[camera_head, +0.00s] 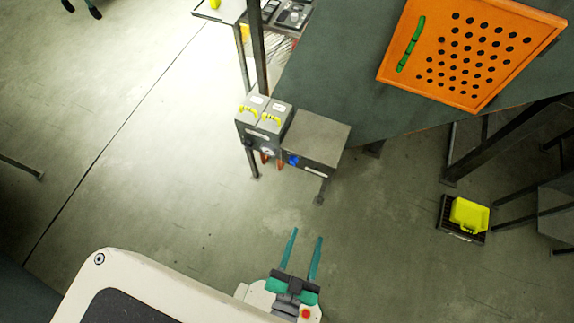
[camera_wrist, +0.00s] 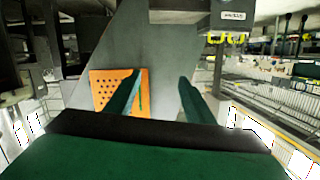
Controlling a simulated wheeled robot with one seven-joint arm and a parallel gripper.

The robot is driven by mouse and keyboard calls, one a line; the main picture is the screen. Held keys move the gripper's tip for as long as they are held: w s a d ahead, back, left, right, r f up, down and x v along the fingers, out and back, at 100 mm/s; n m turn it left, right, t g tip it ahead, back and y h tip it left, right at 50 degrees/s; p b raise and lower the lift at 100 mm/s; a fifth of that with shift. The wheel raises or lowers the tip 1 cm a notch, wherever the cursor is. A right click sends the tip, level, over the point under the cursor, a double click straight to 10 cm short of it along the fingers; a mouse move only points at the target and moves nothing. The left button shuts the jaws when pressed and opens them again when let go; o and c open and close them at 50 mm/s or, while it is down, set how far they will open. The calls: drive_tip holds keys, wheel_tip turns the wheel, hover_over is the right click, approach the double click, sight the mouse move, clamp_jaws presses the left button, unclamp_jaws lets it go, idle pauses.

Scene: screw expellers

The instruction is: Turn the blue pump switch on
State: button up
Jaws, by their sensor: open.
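The blue pump switch (camera_head: 293,160) is a small blue knob on the near face of a grey box (camera_head: 318,138) in the head view. My gripper (camera_head: 304,236) is below that box in the head view, with its two teal fingers spread apart and nothing between them. The fingers point up the picture toward the box and are apart from the switch. In the wrist view my gripper (camera_wrist: 158,80) also shows open and empty. I cannot make out the blue switch in the wrist view.
Grey boxes with yellow handles (camera_head: 262,115) stand left of the switch box, with red parts below. An orange perforated panel (camera_head: 465,48) is at upper right; it also shows in the wrist view (camera_wrist: 104,88). A yellow object (camera_head: 469,215) sits low at right. Floor around my gripper is clear.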

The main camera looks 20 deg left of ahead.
drive_tip(key=w+a+f+m, duration=0.2)
drive_tip(key=w+a+f, duration=0.1)
drive_tip(key=w+f, duration=0.35)
drive_tip(key=w+a+f+m, duration=0.1)
drive_tip(key=w+a+f, duration=0.2)
drive_tip(key=w+f, duration=0.4)
drive_tip(key=m+g+y, duration=0.1)
drive_tip(key=m, duration=0.2)
approach(292, 163)
drive_tip(key=x, duration=0.8)
drive_tip(key=shift+w, duration=0.2)
drive_tip(key=shift+c, duration=0.5)
drive_tip(key=c, duration=0.9)
